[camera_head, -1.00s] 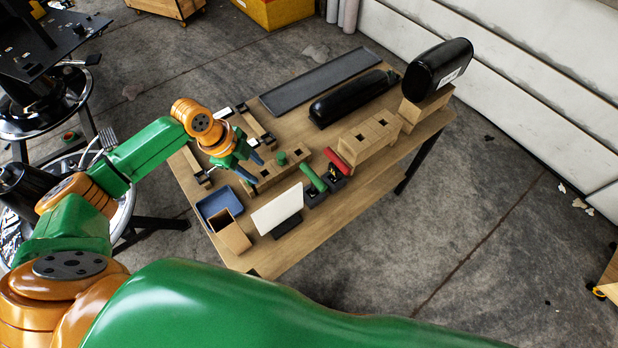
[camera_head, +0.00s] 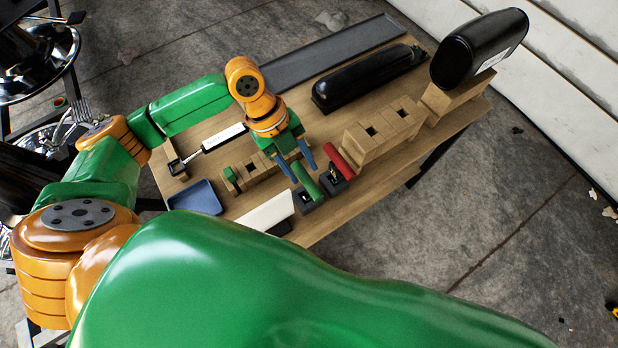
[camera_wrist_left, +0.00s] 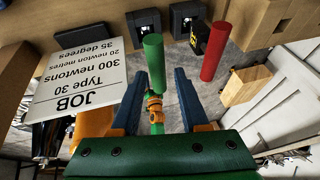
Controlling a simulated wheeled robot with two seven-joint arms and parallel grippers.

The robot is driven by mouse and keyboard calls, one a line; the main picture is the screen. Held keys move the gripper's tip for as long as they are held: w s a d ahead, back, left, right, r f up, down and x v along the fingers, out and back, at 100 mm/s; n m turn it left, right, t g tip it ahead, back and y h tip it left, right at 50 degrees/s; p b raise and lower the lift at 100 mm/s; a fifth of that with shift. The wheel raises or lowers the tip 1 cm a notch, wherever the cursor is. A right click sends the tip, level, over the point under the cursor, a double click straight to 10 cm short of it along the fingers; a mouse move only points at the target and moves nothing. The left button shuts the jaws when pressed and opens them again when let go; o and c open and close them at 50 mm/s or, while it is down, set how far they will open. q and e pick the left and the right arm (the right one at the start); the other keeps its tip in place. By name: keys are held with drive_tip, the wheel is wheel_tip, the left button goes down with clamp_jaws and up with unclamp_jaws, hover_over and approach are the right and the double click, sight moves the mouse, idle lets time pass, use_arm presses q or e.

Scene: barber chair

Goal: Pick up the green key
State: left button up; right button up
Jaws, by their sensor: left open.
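The green key (camera_head: 306,181), a green cylinder handle, stands at a black socket block (camera_head: 309,203) near the front edge of the table. It also shows in the left wrist view (camera_wrist_left: 154,62), upright in that picture and between the two blue fingers. My left gripper (camera_head: 298,163) is open and empty, its blue fingertips close to the handle's upper end. In the wrist view the gripper (camera_wrist_left: 160,82) has visible gaps on both sides of the handle. Whether a finger touches it I cannot tell. My right gripper is not in view.
A red key (camera_head: 341,164) stands just right of the green one and also shows in the wrist view (camera_wrist_left: 215,51). A white job sign (camera_wrist_left: 80,81) is on the left. Wooden blocks (camera_head: 383,135), a blue tray (camera_head: 196,199) and a long black case (camera_head: 366,78) occupy the table.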

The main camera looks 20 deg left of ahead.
sight(306, 179)
use_arm(q)
drive_tip(key=x, duration=0.4)
drive_tip(key=shift+s+d+f+p, duration=0.2)
drive_tip(key=shift+s+p, duration=0.15)
drive_tip(key=shift+s, duration=0.05)
drive_tip(key=shift+w, duration=0.1)
clamp_jaws()
